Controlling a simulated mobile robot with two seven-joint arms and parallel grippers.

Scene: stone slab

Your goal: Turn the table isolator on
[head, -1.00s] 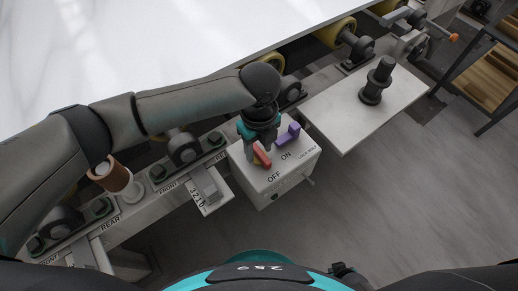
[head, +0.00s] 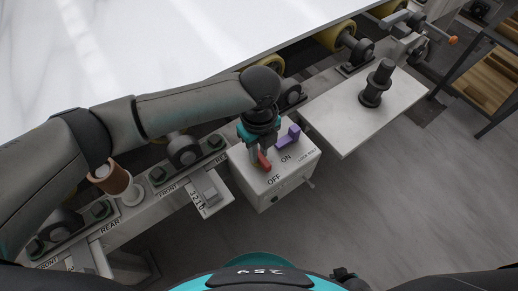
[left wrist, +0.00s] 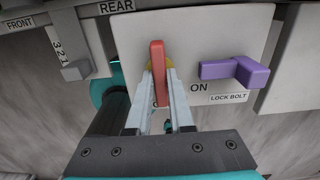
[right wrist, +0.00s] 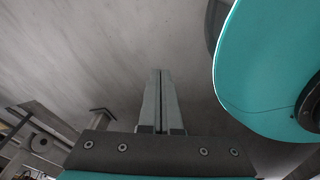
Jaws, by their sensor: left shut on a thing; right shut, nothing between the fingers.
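The isolator is a red handle (head: 264,162) on top of a white box (head: 262,190) marked OFF and ON. In the left wrist view the red handle (left wrist: 158,72) stands nearly upright over a small yellow part. My left gripper (head: 259,156) reaches down over the box. Its fingers (left wrist: 160,80) are shut on the handle, one on each side. My right gripper (right wrist: 158,75) is shut and empty over grey floor. It is not in the head view.
A purple lock bolt (head: 288,137) sits on the same box, right of the handle. The white slab (head: 150,50) fills the back. Floor at the front right is clear.

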